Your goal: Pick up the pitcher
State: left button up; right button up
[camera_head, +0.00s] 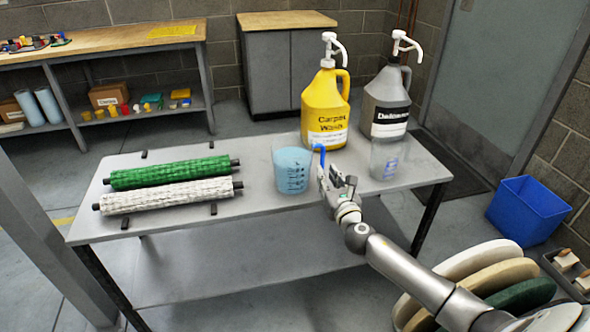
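A clear measuring pitcher (292,172) with blue contents and dark markings stands upright on the grey table (250,212). A second clear container (385,158) with blue markings stands at the right end of the table. My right gripper (323,172) is just right of the blue-filled pitcher, close to a blue part that looks like its handle. The fingers are small and overlap this blue part, so I cannot tell whether they touch or grip it. My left gripper is not in view.
A yellow jug (325,112) and a grey jug (386,102), both with white pumps, stand behind on the table. A green roller (170,173) and a white roller (165,195) lie at the left. A blue bin (527,212) stands on the floor at right.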

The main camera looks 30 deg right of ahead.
aim_at(323, 163)
jog(key=b+x, duration=0.1)
jog(key=x, duration=0.4)
jog(key=shift+w+d+r, duration=0.1)
jog(key=shift+w+d, duration=0.25)
jog(key=shift+w, duration=0.3)
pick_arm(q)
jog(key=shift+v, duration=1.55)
pick_arm(e)
grip_shut()
jog(key=shift+r, duration=0.2)
